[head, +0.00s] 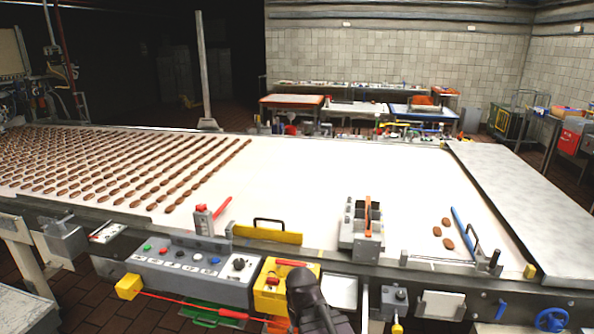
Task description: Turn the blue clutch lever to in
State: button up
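No part is clearly labelled as the clutch lever. A long blue bar (461,228) lies slanted at the right end of the white belt, beside a dark handle. A small blue part (501,310) sits low on the machine's front at the right, left of a blue handwheel (552,320). I cannot tell which is the clutch lever. My gripper (301,277) is dark and shows at the bottom centre, in front of a yellow box (268,297) with red parts. It is well left of these blue parts. Its fingers are too dark to tell open from shut.
A grey control panel (190,276) with coloured buttons is left of my gripper. A grey divided holder (361,240) stands on the belt's front edge. Rows of brown biscuits (110,165) cover the belt's left. A red lever (222,207) stands near the front edge. The belt's middle is clear.

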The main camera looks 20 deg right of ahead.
aim_at(502, 306)
jog(key=z, duration=4.4)
jog(key=i, duration=0.1)
jog(key=u, duration=2.6)
